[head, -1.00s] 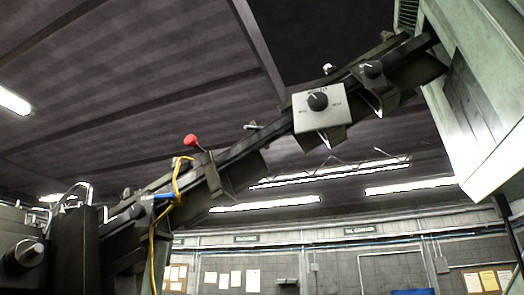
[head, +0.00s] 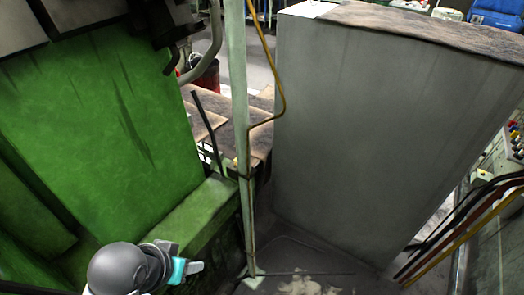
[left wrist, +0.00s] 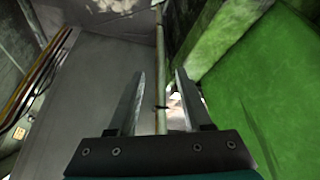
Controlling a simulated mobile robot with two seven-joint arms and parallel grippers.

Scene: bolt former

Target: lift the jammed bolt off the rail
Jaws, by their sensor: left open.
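Neither the jammed bolt nor the rail shows in the present views. My left gripper (left wrist: 159,75) is open in the left wrist view, with its two fingers apart and nothing held. A thin upright pole (left wrist: 160,60) appears between the fingers in that picture, seemingly beyond them; I cannot tell how far. In the head view, grey and teal parts of my arm show at the bottom left, beside the green machine. My right gripper is in neither view.
A green machine body (head: 110,130) fills the left of the head view. A grey cabinet (head: 370,130) stands to the right. The pole (head: 238,120) with a yellow cable (head: 272,70) rises between them. Dark cables (head: 450,225) run at the lower right. Floor shows between the machine and cabinet.

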